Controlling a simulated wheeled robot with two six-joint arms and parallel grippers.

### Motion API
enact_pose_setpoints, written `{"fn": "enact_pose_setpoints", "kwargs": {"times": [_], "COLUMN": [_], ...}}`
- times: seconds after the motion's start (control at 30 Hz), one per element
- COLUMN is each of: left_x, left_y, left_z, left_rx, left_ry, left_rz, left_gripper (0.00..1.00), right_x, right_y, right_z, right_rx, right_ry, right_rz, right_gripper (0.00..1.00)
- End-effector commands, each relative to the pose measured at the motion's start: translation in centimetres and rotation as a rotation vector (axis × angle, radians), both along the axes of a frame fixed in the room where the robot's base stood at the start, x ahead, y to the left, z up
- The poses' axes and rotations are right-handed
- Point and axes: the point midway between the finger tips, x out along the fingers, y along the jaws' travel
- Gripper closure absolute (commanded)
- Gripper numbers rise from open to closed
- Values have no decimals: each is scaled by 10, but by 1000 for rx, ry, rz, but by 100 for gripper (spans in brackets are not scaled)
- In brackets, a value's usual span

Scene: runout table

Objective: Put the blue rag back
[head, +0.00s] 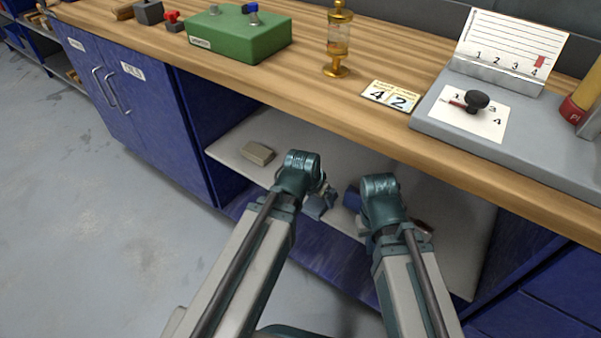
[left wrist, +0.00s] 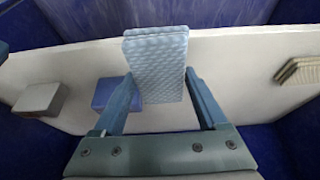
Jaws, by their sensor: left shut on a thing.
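The blue rag (left wrist: 157,66) is a light-blue, quilted, folded pad. In the left wrist view it stands up between the two fingers of my left gripper (left wrist: 160,98), which is shut on it. In the head view my left gripper (head: 322,192) is over the white shelf under the bench, and the rag shows only as a small grey-blue patch (head: 317,207) below it. The rag's underside and any contact with the shelf are hidden. My right gripper (head: 368,226) is low over the same shelf to the right; its fingertips are mostly hidden by its wrist.
A beige folded pad (head: 258,153) lies on the white shelf (head: 230,140) at left. A darker blue item (head: 352,198) lies between my grippers; it also shows in the left wrist view (left wrist: 114,93). The wooden bench top (head: 300,88) overhangs the shelf.

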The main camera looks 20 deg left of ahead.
Motion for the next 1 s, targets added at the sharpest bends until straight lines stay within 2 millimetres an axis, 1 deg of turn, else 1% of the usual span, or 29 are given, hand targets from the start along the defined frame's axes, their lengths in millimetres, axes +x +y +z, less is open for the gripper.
{"fn": "enact_pose_setpoints", "kwargs": {"times": [0.13, 0.4, 0.5, 0.6, 0.7, 0.8, 1.0], "left_x": [23, 80, 99, 113, 123, 127, 127], "left_y": [15, 57, 72, 84, 91, 95, 96], "left_z": [-3, -10, -12, -14, -15, -15, -16], "left_rx": [-1, -1, 0, -1, -1, 0, 0], "left_ry": [0, 0, 0, -1, 0, 0, 0], "left_rz": [5, 4, 3, 3, 2, 1, 0], "left_gripper": [69, 69, 69, 69, 69, 69, 69], "right_x": [0, 0, 0, 0, 0, 0, 0], "right_y": [0, 0, 0, 0, 0, 0, 0], "right_z": [-3, -10, -12, -14, -15, -15, -16], "right_rx": [0, -2, -2, -2, -2, -2, -2], "right_ry": [0, -1, -1, -1, -1, -1, -1], "right_rz": [0, 1, 1, 1, 1, 1, 1], "right_gripper": [100, 100, 100, 100, 100, 100, 100]}}
